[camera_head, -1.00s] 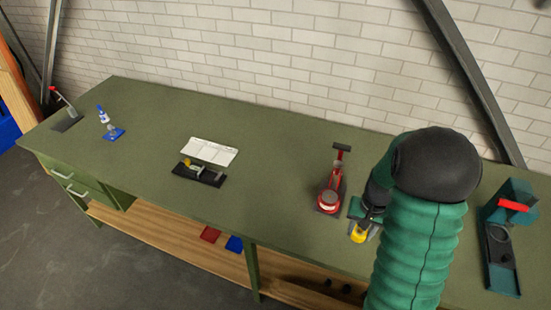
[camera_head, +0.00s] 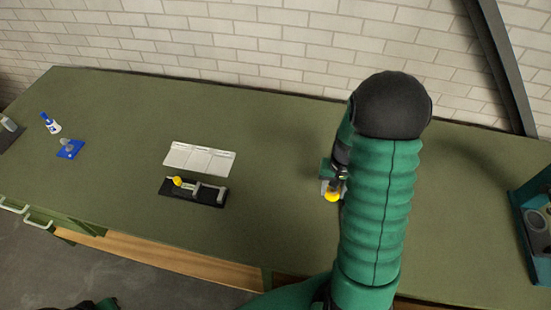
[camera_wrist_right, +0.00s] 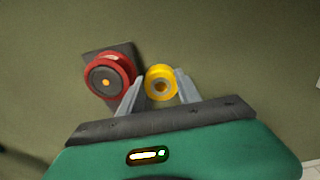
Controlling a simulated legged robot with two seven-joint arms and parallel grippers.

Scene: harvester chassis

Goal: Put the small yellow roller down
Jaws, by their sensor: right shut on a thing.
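The small yellow roller (camera_head: 332,196) shows at the tip of my right gripper (camera_head: 333,186), over the green bench top. In the right wrist view the yellow roller (camera_wrist_right: 161,83) sits between the two grey fingers of my right gripper (camera_wrist_right: 160,92), which is shut on it. Whether the roller touches the bench cannot be told. My left gripper is not in view.
A red roller (camera_wrist_right: 108,78) on a dark plate (camera_wrist_right: 123,52) is close left of the yellow one. On the green bench (camera_head: 260,140) are a black fixture (camera_head: 207,194), a white tray (camera_head: 200,157), a blue-based item (camera_head: 70,149) and a teal holder (camera_head: 519,203). The bench's middle is clear.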

